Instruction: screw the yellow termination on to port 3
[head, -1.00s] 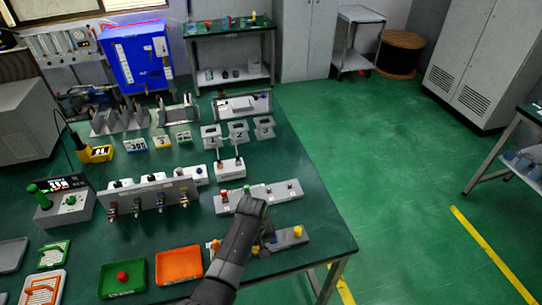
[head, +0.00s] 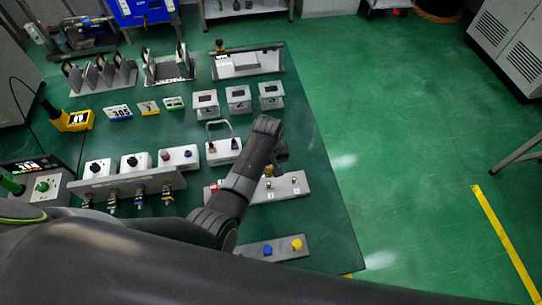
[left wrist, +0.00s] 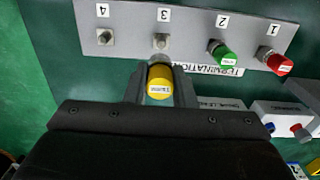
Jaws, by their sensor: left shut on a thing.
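My left gripper (left wrist: 160,97) is shut on the yellow termination (left wrist: 160,82), a yellow cap with a metal end, in the left wrist view. The metal end points at the bare metal connector of port 3 (left wrist: 161,41) and is close to it. I cannot tell whether they touch. Port 4 (left wrist: 104,37) is bare. A green termination (left wrist: 228,60) is on port 2 and a red termination (left wrist: 279,64) on port 1. In the head view my left gripper (head: 272,167) is over the grey termination plate (head: 283,197), and its arm hides part of the plate. My right gripper is not in view.
A grey holder plate (head: 283,255) in front carries a blue cap (head: 267,250) and another yellow cap (head: 297,244). Small boxes (head: 239,97) and a handled unit (head: 224,150) stand behind. Right of the plates the green table is bare up to its edge.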

